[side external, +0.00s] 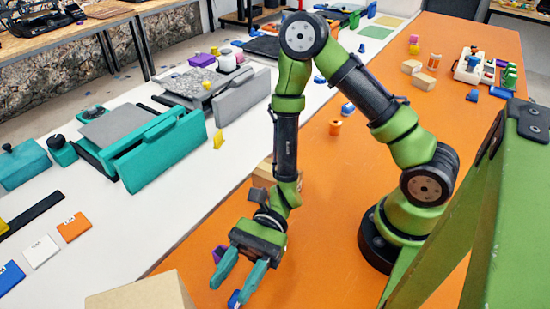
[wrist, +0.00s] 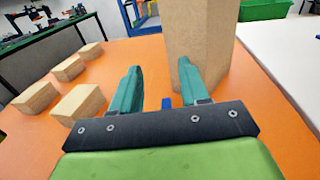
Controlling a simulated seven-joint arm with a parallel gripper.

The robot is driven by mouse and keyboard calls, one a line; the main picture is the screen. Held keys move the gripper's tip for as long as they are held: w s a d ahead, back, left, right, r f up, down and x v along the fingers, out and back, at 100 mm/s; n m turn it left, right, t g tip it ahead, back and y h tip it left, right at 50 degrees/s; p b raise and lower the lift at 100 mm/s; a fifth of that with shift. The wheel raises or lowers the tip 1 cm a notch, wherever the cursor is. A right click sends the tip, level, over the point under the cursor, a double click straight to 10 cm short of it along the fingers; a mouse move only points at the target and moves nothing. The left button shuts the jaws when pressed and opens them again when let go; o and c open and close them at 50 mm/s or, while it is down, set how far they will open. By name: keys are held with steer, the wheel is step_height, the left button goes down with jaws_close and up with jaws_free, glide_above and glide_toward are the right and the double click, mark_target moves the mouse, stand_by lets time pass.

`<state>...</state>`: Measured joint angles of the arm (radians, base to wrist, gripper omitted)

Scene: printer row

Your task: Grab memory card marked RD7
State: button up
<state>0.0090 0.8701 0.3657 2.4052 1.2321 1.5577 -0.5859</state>
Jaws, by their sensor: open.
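Several flat cards lie on the white surface at the lower left of the side view: an orange card (side external: 73,227), a white card (side external: 41,251) and a blue card (side external: 9,277). They bear small dark marks, too small for me to read, so I cannot tell which is RD7. My gripper (side external: 230,289) is open, with teal fingers, over the orange table near its front edge, well to the right of the cards. In the wrist view my gripper (wrist: 159,70) has nothing held between its fingers, and no card shows.
A large tan block (wrist: 200,45) stands ahead of my fingers. A small blue piece (wrist: 166,103) shows between them. Several wooden blocks (wrist: 70,67) lie to the left. A teal printer (side external: 135,145) stands behind the cards. The white surface around the cards is mostly clear.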

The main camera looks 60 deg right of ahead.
mark_target(229, 306)
step_height(229, 306, down, 5)
steer(key=shift+s+a+r, duration=0.1)
steer(key=shift+a, duration=0.65)
steer(key=shift+s+a+r, duration=0.1)
steer(key=shift+a, duration=0.65)
steer(key=shift+c, duration=0.3)
jaws_close()
